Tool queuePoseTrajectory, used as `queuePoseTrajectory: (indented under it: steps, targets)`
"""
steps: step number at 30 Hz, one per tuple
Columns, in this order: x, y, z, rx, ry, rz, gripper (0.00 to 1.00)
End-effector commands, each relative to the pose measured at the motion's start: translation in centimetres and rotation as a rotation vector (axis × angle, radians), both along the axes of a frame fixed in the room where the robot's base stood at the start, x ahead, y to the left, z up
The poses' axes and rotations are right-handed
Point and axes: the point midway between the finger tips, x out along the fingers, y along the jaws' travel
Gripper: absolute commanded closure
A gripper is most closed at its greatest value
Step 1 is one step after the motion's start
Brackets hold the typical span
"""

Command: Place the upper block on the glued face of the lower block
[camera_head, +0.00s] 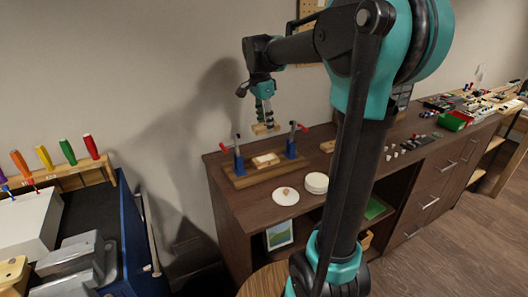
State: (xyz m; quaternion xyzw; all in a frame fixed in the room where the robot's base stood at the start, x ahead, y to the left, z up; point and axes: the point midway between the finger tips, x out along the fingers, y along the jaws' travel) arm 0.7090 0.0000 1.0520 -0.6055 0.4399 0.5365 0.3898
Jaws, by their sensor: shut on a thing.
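My gripper (266,122) points down above the bench, shut on a light wooden block, the upper block (263,130). The lower block (266,160), pale and flat, lies on a wooden board (241,181) between two blue clamps with red handles, one at its left (238,157) and one at its right (292,146). The upper block is held above the lower block with a visible gap. I cannot make out the glue on the lower block's top face at this size.
A white disc with a small tan thing on it (285,196) and a round white stack (316,183) stand in front of the board. A small wooden piece (328,146) lies right of the clamps. Small parts and a green box (453,121) are farther right.

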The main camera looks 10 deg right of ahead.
Motion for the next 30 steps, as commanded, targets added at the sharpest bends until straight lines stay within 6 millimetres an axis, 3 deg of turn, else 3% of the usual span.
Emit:
queuePoseTrajectory:
  steps: [3, 9, 22, 30]
  targets:
    - [0.0, 0.0, -3.0, 0.0, 0.0, 0.0, 0.87]
    - [0.0, 0.0, -6.6, 0.0, 0.0, 0.0, 0.87]
    - [0.1, 0.0, -11.0, 0.0, 0.0, 0.0, 0.87]
    - [0.0, 0.0, -11.4, 0.0, 0.0, 0.0, 0.87]
